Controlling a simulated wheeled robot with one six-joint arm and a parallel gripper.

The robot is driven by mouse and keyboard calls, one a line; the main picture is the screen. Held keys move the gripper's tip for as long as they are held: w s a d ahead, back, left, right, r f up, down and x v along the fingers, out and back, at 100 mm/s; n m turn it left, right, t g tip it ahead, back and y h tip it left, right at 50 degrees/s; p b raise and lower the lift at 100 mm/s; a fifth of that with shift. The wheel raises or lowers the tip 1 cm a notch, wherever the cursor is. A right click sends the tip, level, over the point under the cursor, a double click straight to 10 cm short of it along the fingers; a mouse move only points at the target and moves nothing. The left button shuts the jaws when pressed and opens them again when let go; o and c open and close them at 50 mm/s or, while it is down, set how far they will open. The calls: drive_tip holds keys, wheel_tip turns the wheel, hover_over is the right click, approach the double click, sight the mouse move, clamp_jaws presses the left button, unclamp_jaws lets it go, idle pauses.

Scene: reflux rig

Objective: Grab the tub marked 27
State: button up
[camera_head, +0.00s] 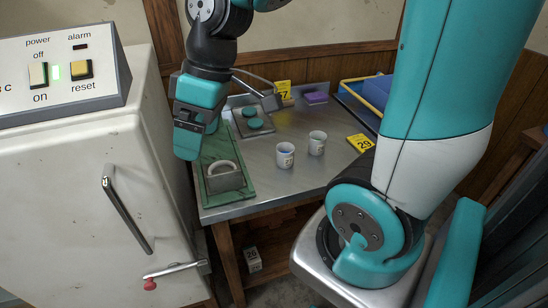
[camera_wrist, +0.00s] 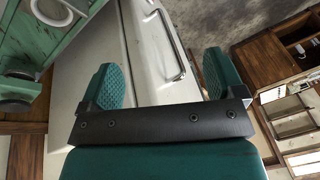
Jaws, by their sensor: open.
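Two small white tubs stand upright on the metal table: a left tub (camera_head: 285,154) and a right tub (camera_head: 317,142). Each has a small dark mark on its side, too small for me to read. My gripper (camera_head: 188,142) hangs over the left edge of the table, left of both tubs and apart from them. In the wrist view my gripper (camera_wrist: 165,78) has its two teal fingers wide apart with nothing between them.
A green tray (camera_head: 211,150) holding a grey handled block (camera_head: 225,178) lies left of the tubs. Yellow number cards (camera_head: 283,91) (camera_head: 360,143) stand behind and right. A white cabinet (camera_head: 70,200) with a bar handle borders the table's left. The table's front middle is clear.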

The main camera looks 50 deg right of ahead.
drive_tip(key=w+d+f, duration=0.2)
drive_tip(key=w+d, duration=0.1)
drive_tip(key=d, duration=0.4)
drive_tip(key=w+d+f, duration=0.2)
drive_tip(key=d, duration=0.5)
drive_tip(key=t+h+b, duration=0.1)
drive_tip(key=h+b, duration=0.1)
approach(284, 152)
drive_tip(key=a+f, duration=0.1)
drive_tip(key=f+p, duration=0.1)
drive_tip(key=shift+s+a+f, duration=0.25)
drive_tip(key=shift+s+a, duration=0.15)
drive_tip(key=shift+a+p+x, duration=0.15)
drive_tip(key=shift+p+x, duration=0.1)
drive_tip(key=shift+x, duration=1.3)
drive_tip(key=shift+a+p+x, duration=0.15)
drive_tip(key=shift+p+x, duration=0.1)
drive_tip(key=shift+x, duration=1.25)
drive_tip(key=shift+r, duration=0.1)
drive_tip(key=c, duration=1)
drive_tip(key=shift+c, duration=0.2)
drive_tip(key=shift+r, duration=0.15)
